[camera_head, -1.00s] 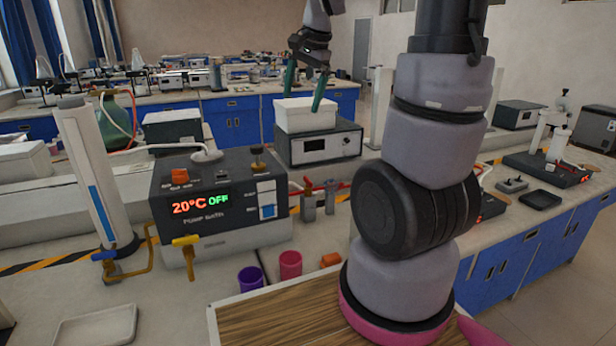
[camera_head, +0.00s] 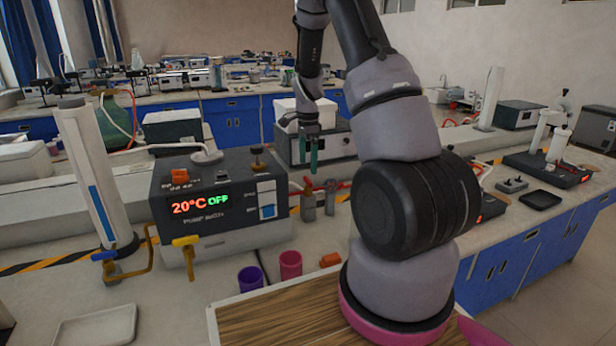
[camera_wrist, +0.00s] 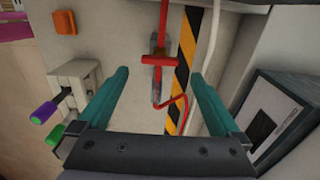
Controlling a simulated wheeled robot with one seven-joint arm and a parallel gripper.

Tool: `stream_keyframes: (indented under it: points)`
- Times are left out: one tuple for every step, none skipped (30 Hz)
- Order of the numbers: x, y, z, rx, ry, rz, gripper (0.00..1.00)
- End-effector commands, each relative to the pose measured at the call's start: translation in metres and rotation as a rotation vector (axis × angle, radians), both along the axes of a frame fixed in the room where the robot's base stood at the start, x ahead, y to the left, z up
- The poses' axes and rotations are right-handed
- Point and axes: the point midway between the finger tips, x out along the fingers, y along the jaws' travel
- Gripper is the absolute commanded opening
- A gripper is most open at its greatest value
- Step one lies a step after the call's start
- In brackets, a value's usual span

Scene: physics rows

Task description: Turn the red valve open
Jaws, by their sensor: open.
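The red valve (camera_head: 307,185) is a small red handle on a grey metal fitting on the bench, right of the pump bath. In the wrist view the red valve (camera_wrist: 155,60) shows as a short red bar across the grey body, with red tubing at it. My gripper (camera_head: 308,168) is open, its teal fingers pointing down just above the valve. In the wrist view my gripper (camera_wrist: 160,76) has one finger on each side of the valve in the picture. The fingers look empty and apart from the handle; the exact height gap is hard to tell.
The pump bath (camera_head: 220,205) stands left, reading 20°C OFF. A second grey fitting (camera_head: 330,198) is close right of the valve. A grey instrument (camera_head: 335,146) stands behind. Purple (camera_head: 250,279) and pink (camera_head: 290,265) cups and an orange block (camera_head: 330,260) are in front.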

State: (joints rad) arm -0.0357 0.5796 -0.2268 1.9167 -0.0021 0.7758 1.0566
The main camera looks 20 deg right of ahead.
Motion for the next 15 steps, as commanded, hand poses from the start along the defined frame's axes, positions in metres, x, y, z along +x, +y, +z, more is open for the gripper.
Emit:
stream_keyframes:
  points:
    - [-0.001,-0.001,-0.011,0.001,0.004,-0.001,1.00]
    - [-0.001,-0.001,-0.016,0.000,0.003,-0.001,1.00]
    - [-0.001,-0.001,-0.023,0.001,0.003,-0.003,1.00]
    - [-0.001,-0.001,-0.028,0.001,0.002,-0.002,1.00]
    - [-0.001,0.000,-0.033,0.001,0.003,-0.002,1.00]
    - [-0.001,0.000,-0.038,0.001,0.002,-0.001,1.00]
    - [0.000,0.000,-0.041,0.000,0.001,0.000,1.00]
    - [0.000,0.000,-0.044,0.001,0.001,-0.001,1.00]
    - [-0.001,0.000,-0.048,0.001,0.002,-0.001,1.00]
    - [0.000,-0.001,-0.050,0.000,0.001,-0.001,1.00]
    - [0.000,-0.001,-0.052,0.000,0.000,-0.001,1.00]
    - [0.000,-0.001,-0.053,0.000,-0.001,-0.001,1.00]
    - [0.000,-0.001,-0.054,0.000,-0.001,-0.001,1.00]
    - [0.000,0.000,-0.055,0.001,-0.001,-0.001,1.00]
    - [0.000,0.000,-0.055,0.001,-0.001,-0.001,1.00]
